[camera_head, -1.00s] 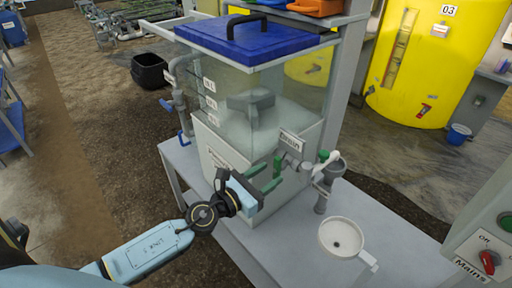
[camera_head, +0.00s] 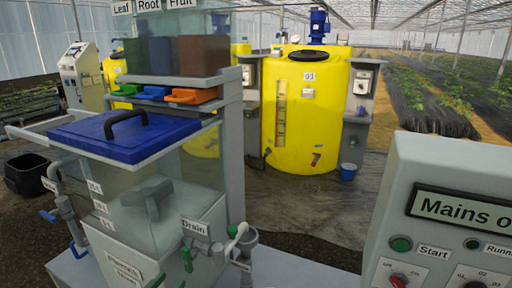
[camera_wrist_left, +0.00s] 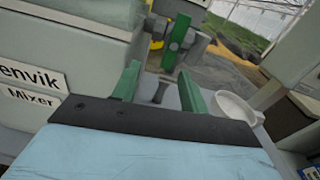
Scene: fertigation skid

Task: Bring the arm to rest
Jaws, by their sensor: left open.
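My left gripper (camera_head: 184,271) shows at the bottom edge of the head view, with only its green fingertips in sight. In the left wrist view the gripper (camera_wrist_left: 158,88) has its two green fingers apart with nothing between them. It is in front of the clear mixer tank (camera_head: 165,215), short of the drain valve (camera_head: 217,252). The green part of the drain valve (camera_wrist_left: 176,38) lies beyond the fingertips in the wrist view. My left arm is below the head picture. My right gripper is not in view.
A blue lid (camera_head: 125,135) covers the tank. A white dish (camera_wrist_left: 236,108) stands right of the gripper in the wrist view. The grey Mains control box (camera_head: 440,200) is at the right. A yellow tank (camera_head: 335,110) stands behind, with open floor before it.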

